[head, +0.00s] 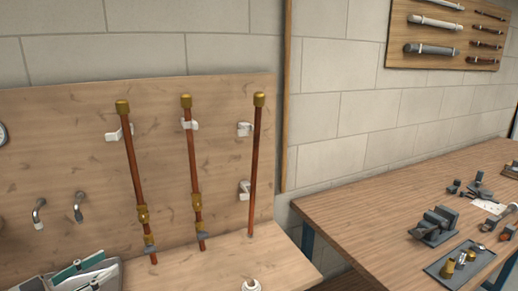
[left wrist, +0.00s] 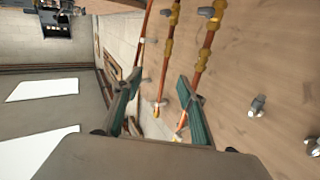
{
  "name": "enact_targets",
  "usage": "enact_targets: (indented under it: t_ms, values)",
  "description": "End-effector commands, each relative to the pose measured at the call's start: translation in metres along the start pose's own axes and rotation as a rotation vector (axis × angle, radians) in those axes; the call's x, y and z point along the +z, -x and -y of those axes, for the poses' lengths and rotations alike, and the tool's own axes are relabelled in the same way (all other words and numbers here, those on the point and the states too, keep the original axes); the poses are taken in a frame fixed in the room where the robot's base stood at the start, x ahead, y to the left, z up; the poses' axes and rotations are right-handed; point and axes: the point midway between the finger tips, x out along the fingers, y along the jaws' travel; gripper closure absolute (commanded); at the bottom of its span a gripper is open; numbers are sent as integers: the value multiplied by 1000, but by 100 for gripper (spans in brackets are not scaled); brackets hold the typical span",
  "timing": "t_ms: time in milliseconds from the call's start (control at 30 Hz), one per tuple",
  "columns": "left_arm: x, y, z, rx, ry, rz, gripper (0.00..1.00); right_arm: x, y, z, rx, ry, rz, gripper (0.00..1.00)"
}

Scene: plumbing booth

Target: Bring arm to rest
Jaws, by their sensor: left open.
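My left gripper (head: 84,270) is at the lower left of the head view, in front of the wooden board. Its two green-padded fingers are spread open with nothing between them. In the left wrist view the open fingers (left wrist: 160,84) point toward the upright pipes, apart from them as far as I can tell. My right gripper is in neither view.
Three capped copper pipes, left (head: 132,160), middle (head: 191,150) and right (head: 256,165), stand at the board (head: 60,140). White clips (head: 244,190) and two chrome taps (head: 78,207) are on it. A workbench (head: 370,215) with a vise (head: 435,225) stands right.

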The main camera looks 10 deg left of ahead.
Motion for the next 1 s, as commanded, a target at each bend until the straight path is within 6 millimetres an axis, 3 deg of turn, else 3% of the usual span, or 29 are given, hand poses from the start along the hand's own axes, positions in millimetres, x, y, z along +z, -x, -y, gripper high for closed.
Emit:
enact_targets:
  t_ms: [267, 400, 533, 733, 1000]
  values:
    - [83, 16, -22, -150, -148, 217, 60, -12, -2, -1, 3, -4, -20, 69]
    - [127, 27, -43, -228, -244, 372, 60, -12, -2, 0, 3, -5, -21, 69]
    - [158, 38, -65, -289, -334, 528, 60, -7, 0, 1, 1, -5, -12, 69]
    - [181, 55, -96, -348, -440, 747, 60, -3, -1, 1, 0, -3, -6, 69]
    - [184, 74, -121, -377, -516, 944, 60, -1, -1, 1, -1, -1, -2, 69]
